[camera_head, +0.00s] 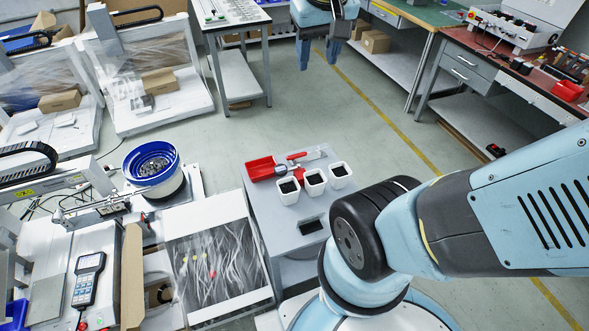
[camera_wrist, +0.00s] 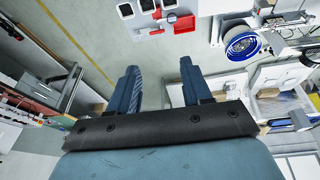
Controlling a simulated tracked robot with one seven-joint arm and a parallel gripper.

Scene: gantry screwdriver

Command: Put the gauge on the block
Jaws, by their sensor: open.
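A handheld grey-and-black gauge (camera_head: 88,280) with a small screen and keypad lies on the white machine bench at the lower left of the head view. A cable runs from its lower end. I cannot tell for certain which thing is the block; an upright tan piece (camera_head: 132,277) stands just right of the gauge. My gripper (camera_head: 319,54) hangs over open floor at the top of the head view, far from the gauge. In the wrist view my gripper (camera_wrist: 160,76) shows two blue fingers spread apart with nothing between them.
A grey cart holds a red tray (camera_head: 262,168), a red-handled tool and three white pots (camera_head: 314,182). A blue-rimmed bowl feeder (camera_head: 152,165) stands left of it. A red-topped workbench (camera_head: 510,65) is at right. The floor between is clear.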

